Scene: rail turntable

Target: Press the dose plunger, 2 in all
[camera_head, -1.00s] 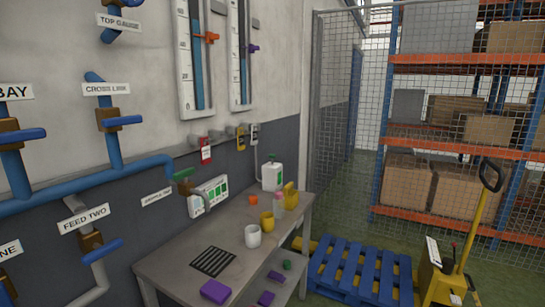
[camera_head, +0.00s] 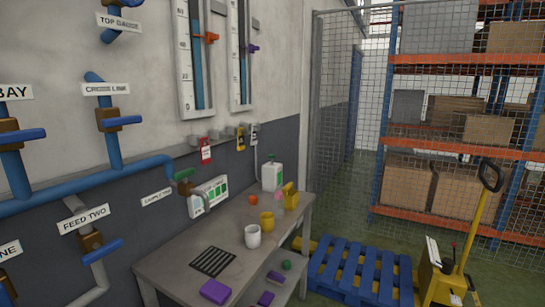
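A white bottle (camera_head: 272,177) with a green patch on its front stands upright at the far end of the workbench, near the wall. A small dark green top (camera_head: 272,158) sits on it. This looks like a pump dispenser, but it is too small to tell whether the top is raised or pressed down. No part is labelled as a dose plunger. Neither of my grippers shows in this view.
The grey workbench (camera_head: 176,262) holds a white cup (camera_head: 252,237), a yellow cup (camera_head: 267,221), a black grille (camera_head: 213,261) and a purple block (camera_head: 215,291). Blue pipes with valves line the left wall. A blue pallet (camera_head: 350,268) lies right of the bench, beside a yellow pallet jack (camera_head: 440,280).

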